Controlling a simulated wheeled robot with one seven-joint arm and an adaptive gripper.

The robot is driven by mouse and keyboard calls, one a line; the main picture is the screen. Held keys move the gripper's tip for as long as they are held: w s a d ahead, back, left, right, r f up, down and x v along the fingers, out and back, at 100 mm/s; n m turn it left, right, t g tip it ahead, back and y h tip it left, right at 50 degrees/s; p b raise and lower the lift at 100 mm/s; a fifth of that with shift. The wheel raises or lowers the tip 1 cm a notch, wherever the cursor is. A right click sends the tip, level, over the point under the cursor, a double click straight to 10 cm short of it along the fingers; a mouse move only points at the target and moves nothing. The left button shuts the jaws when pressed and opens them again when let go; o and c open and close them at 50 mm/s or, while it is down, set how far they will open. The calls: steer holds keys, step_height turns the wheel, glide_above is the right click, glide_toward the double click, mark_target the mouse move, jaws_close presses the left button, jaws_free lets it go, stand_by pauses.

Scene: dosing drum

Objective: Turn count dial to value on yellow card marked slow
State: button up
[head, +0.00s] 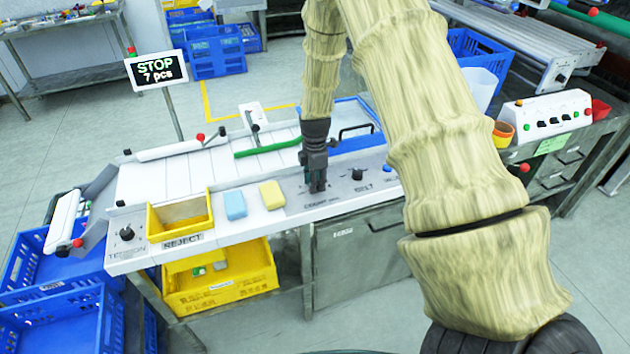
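My gripper (317,187) points down at the white front panel of the machine, over a spot with a printed label that is too small to read for sure. The gripper covers whatever dial is there, and I cannot tell whether its fingers are open or shut. A black dial (357,174) stands just right of the gripper, with its own label. A yellow card or block (272,195) lies on the panel left of the gripper, beside a light blue one (235,205). No writing on either can be read. A sign (157,71) reads "STOP 7 pcs".
A yellow bin (180,216) marked REJECT and a tension dial (126,233) are at the panel's left. A green bar (268,147) and a blue tray (352,128) lie behind the gripper. A white control box (548,118) stands at right.

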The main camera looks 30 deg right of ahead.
steer(key=shift+c, duration=0.7)
steer(key=shift+m, duration=0.3)
steer(key=m, duration=1.1)
steer(key=shift+m, duration=0.4)
steer(key=m, duration=0.6)
steer(key=shift+w+r, duration=0.1)
steer(key=m, duration=0.5)
steer(key=shift+m, duration=0.4)
